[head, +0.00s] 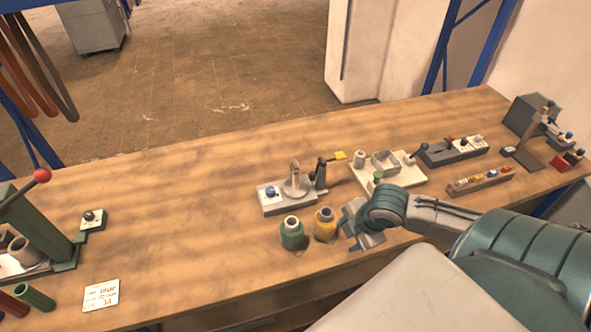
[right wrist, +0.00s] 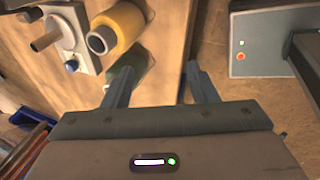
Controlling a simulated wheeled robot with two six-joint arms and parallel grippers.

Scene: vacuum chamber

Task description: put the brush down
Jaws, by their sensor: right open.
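I cannot make out a brush in either view. My right gripper (head: 362,228) is over the front part of the bench, just right of a yellow jar (head: 325,224). In the right wrist view the gripper (right wrist: 160,72) has its two fingers spread apart with nothing seen between them. The yellow jar (right wrist: 118,27) and a green jar (right wrist: 126,72) lie beyond the left finger, which partly covers the green one. In the head view the green jar (head: 291,234) stands left of the yellow one. My left gripper is not in view.
Behind the jars is a device with a blue knob (head: 286,196). A white fixture plate (head: 368,177), a dark lever block (head: 435,156) and a wooden rack (head: 462,187) stand to the right. A green press (head: 38,222) and a card (head: 101,294) are left. The bench's left-centre is clear.

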